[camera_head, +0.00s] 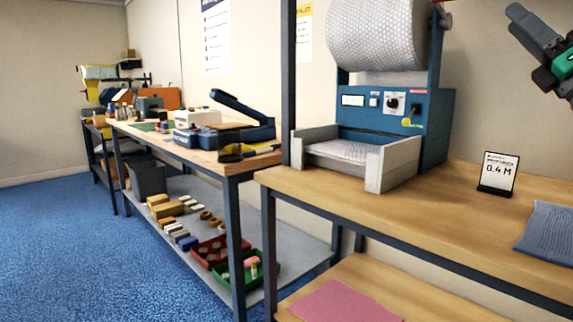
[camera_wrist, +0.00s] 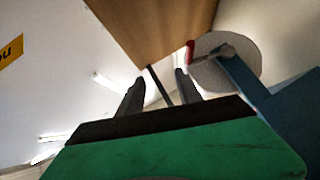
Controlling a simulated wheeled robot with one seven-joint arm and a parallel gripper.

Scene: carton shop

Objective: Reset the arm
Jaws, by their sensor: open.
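My gripper (camera_wrist: 161,78) is open, with two dark fingers apart and nothing between them in the wrist view. Its green body fills the bottom of that view. In the head view part of my arm's end, grey and green, shows at the upper right, raised well above the bench and cut off by the picture edge. The wrist camera looks up toward the ceiling, with the bubble-wrap roll (camera_wrist: 228,62) and a blue machine side beyond the fingers.
A blue machine (camera_head: 432,125) with a bubble-wrap roll (camera_head: 378,35) stands on the wooden bench (camera_head: 440,213). A small sign reading 0.4 M (camera_head: 498,172) and a blue sheet (camera_head: 549,228) lie to its right. A cluttered bench (camera_head: 160,140) stands left; blue floor (camera_head: 80,240) is clear.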

